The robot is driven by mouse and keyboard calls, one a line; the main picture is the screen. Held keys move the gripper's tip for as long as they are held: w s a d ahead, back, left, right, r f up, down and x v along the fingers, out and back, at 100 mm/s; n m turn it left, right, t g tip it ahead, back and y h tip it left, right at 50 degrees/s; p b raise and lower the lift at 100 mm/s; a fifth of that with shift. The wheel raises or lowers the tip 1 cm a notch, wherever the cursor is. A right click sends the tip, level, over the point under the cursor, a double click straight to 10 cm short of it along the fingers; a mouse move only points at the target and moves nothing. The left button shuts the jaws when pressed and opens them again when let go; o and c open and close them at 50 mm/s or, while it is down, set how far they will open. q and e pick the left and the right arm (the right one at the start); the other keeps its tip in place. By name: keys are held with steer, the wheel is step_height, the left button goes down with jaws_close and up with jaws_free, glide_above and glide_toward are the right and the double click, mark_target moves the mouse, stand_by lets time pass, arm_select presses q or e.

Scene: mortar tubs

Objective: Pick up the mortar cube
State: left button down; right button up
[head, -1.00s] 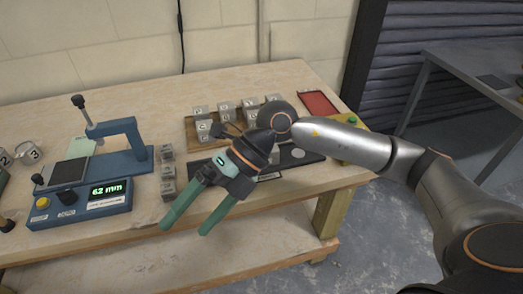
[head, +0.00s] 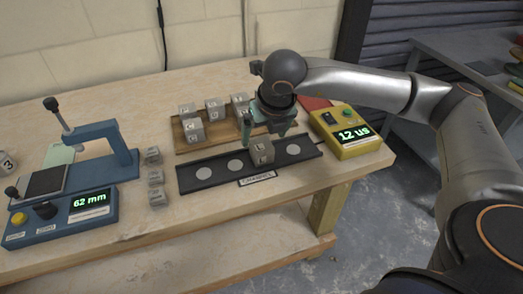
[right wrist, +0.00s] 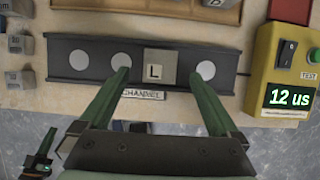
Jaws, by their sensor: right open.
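A grey mortar cube marked L (head: 262,150) stands on the black channel strip (head: 212,178), between its pale round discs. It also shows in the right wrist view (right wrist: 160,66). My right gripper (head: 264,136) is open and empty, its green fingers pointing down just over the strip at the cube. In the right wrist view its fingertips (right wrist: 160,74) lie left and right of the cube with a gap on each side. Contact with the cube is not visible. A dark and green part at the lower left of the wrist view seems to be my left gripper (right wrist: 38,165).
A wooden tray (head: 180,136) with several cubes stands behind the strip. A yellow tester (head: 352,134) reading 12 us stands right, a red tray (head: 314,103) behind it. Three cubes (head: 155,176) and a blue gauge (head: 75,215) reading 62 mm are left. The front tabletop is clear.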

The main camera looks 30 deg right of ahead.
mark_target(262, 144)
steer(key=x, duration=0.5)
steer(key=shift+w+d+f, duration=0.1)
steer(key=shift+f, duration=0.3)
steer(key=shift+c, duration=0.2)
steer(key=shift+r, duration=0.1)
jaws_close()
